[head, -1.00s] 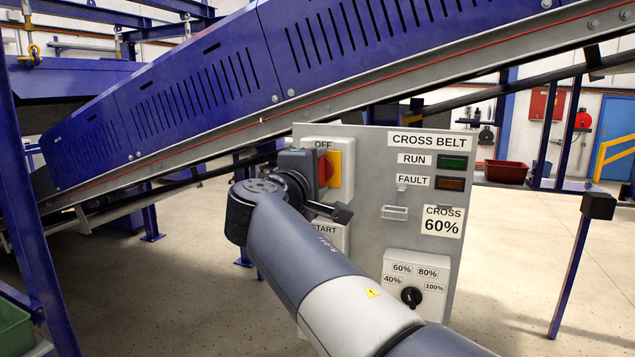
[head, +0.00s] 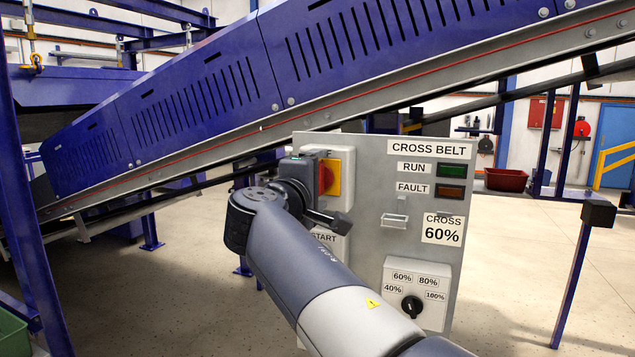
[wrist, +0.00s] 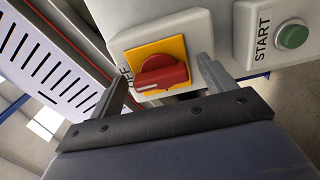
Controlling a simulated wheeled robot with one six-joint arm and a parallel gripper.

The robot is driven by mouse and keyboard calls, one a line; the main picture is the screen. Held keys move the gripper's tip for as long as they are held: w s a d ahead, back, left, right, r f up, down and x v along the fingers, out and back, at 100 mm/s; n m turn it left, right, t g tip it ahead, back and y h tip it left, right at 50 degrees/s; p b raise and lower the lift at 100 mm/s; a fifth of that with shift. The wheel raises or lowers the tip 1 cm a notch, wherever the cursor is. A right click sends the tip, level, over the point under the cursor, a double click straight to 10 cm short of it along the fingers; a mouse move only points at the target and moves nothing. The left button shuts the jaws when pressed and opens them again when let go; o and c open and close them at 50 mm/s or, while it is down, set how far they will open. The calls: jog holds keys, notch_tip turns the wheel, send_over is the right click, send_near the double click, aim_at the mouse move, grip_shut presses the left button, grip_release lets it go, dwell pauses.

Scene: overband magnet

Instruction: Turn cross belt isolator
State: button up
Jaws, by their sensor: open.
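The cross belt isolator is a red rotary handle (wrist: 162,74) on a yellow plate (wrist: 137,56), set in a pale box. In the wrist view its white mark points to the lower left, towards a partly hidden label. My gripper (wrist: 163,69) is open, with one finger on each side of the handle. I cannot tell whether either finger touches it. In the head view the red handle (head: 326,178) and yellow plate (head: 335,172) show just right of my wrist, which hides their left side and my fingers.
The grey panel (head: 372,210) also carries a green START button (wrist: 293,37), RUN (head: 452,170) and FAULT (head: 451,192) lamps, and a black speed selector (head: 411,307). A blue conveyor (head: 210,100) slopes behind. A black-topped post (head: 598,213) stands right.

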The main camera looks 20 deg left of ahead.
jog(key=s, duration=1)
jog(key=shift+s+a+b, duration=0.3)
jog(key=shift+s+a, duration=0.1)
jog(key=shift+w, duration=0.1)
jog(key=w+p, duration=0.1)
jog(key=w, duration=0.9)
jog(key=shift+w+d, duration=0.3)
jog(key=shift+d, duration=0.1)
